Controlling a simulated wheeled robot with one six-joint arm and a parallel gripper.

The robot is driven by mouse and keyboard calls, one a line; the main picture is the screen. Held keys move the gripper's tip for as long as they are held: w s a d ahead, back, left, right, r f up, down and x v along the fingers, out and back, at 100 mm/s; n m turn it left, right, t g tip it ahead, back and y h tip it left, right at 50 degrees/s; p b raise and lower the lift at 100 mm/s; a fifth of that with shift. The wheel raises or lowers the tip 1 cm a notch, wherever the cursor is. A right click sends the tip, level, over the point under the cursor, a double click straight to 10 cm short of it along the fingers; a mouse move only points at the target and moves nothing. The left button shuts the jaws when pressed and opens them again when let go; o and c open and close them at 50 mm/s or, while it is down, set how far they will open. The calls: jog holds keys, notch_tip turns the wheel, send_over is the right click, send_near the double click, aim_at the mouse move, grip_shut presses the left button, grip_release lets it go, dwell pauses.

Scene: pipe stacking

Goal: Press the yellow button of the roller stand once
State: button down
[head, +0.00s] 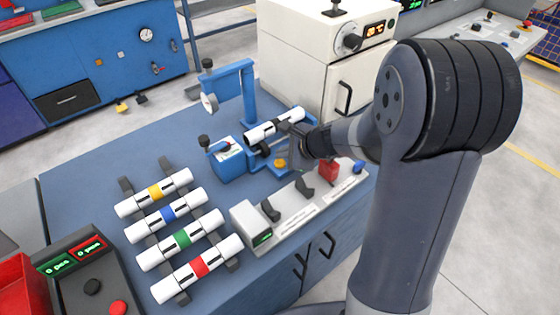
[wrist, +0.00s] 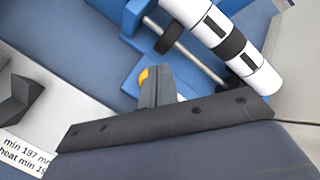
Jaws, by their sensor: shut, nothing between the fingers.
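The roller stand (head: 257,168) is blue and stands on the blue bench, with a white pipe (head: 262,133) with a black band lying on its rollers. The pipe also crosses the upper right of the wrist view (wrist: 194,16). The yellow button (head: 280,163) is at the front of the stand. In the wrist view the yellow button (wrist: 143,76) shows only in part, beside the fingertips, which hide the rest. My gripper (wrist: 158,72) is shut and empty, close to the button. I cannot tell whether it touches. In the head view my gripper (head: 298,158) is just right of the button.
A rack of white pipes with yellow, blue, green and red bands (head: 168,213) lies at the left. A grey fixture with black cradles (head: 250,225) and a red block (head: 328,170) is in front. A blue gauge stand (head: 246,90) and a white oven (head: 310,60) stand behind.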

aim_at(283, 164)
jog(key=shift+f, duration=0.15)
jog(key=shift+f+b, duration=0.3)
jog(key=shift+b, duration=0.2)
jog(key=shift+f+b, duration=0.45)
jog(key=shift+b, duration=0.05)
dwell(0.5)
jog(key=shift+r, duration=0.15)
jog(key=shift+r+p, duration=0.75)
jog(key=shift+r, duration=0.1)
notch_tip(283, 164, up, 5)
jog(key=p, duration=0.4)
jog(key=shift+s, duration=0.1)
dwell(0.9)
